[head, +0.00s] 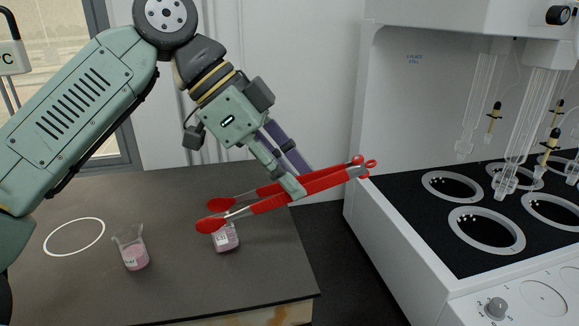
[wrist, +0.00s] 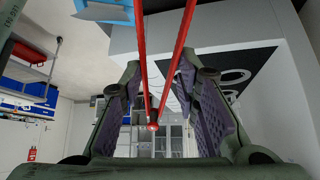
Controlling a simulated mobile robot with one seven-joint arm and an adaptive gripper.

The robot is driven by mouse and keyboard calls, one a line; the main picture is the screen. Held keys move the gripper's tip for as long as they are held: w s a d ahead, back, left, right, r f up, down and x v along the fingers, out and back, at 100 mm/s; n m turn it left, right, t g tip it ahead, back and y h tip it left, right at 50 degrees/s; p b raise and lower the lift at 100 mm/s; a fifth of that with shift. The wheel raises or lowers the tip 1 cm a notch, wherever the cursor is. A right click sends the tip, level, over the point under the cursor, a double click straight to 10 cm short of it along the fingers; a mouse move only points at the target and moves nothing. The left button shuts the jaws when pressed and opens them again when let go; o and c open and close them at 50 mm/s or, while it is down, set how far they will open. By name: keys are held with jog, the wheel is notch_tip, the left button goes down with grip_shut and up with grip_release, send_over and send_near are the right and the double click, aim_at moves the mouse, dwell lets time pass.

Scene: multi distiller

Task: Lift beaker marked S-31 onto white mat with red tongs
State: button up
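My gripper (head: 291,184) is shut on the red tongs (head: 328,182), which lie nearly level above the table's right side. The tongs also show between my fingers in the wrist view (wrist: 141,55). Their two red tips are spread apart at the left end. A beaker of pink liquid (head: 226,240) stands under and behind the near tip, its upper part hidden; I cannot tell if they touch. Another beaker of pink liquid (head: 132,250) stands to its left, clear of the tongs. Their labels are too small to read. No solid white mat shows plainly.
A white ring outline (head: 48,247) lies on the dark table (head: 185,290) at the left. A white distiller (head: 404,250) with several round black wells and glassware stands at the right, beyond a gap. The table between the beakers is clear.

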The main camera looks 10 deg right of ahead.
dwell(0.3)
grip_shut()
dwell(0.3)
notch_tip(320, 180, up, 12)
jog(key=p, duration=0.1)
jog(key=shift+p, duration=0.35)
dwell(0.4)
grip_release()
